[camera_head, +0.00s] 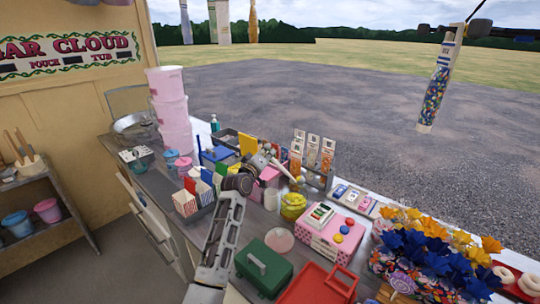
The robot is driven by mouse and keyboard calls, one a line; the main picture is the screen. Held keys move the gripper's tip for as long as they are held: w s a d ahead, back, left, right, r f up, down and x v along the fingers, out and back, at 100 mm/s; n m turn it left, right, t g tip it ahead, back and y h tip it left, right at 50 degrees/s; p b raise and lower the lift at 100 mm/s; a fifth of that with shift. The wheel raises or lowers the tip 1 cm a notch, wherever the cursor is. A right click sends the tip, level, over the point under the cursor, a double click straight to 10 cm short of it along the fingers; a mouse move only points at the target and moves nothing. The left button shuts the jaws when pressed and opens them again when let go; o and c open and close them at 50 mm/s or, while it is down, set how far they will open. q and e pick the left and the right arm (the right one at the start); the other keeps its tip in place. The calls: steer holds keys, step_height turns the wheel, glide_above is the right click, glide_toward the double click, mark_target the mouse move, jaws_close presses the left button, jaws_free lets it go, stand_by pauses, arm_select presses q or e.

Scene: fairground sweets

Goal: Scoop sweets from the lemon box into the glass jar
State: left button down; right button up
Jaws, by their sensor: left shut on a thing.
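My left gripper (276,164) is over the middle of the crowded counter, with its arm rising from the bottom edge. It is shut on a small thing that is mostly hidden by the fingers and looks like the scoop. A squat glass jar (293,206) with yellow contents stands in front and to the right of the gripper, apart from it. A yellow panel (248,144) behind the gripper may be part of the lemon box; I cannot tell for sure. The sweets inside any box are too small or hidden. My right gripper is not in view.
A pink cash box (328,236), a green case (264,267) and a red tray (318,286) fill the front. Card holders (313,160) stand behind the jar. Pink tubs (171,110) are stacked at left; blue and yellow flowers (430,245) crowd the right.

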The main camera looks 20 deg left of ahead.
arm_select(q)
steer(key=a+f+n+b, duration=0.2)
steer(key=a+f+n, duration=0.1)
steer(key=f+n, duration=0.1)
steer(key=shift+w+f, duration=0.15)
steer(key=shift+f, duration=0.6)
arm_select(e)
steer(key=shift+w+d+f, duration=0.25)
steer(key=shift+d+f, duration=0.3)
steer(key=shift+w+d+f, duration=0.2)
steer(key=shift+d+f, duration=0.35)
arm_select(q)
steer(key=shift+a, duration=0.1)
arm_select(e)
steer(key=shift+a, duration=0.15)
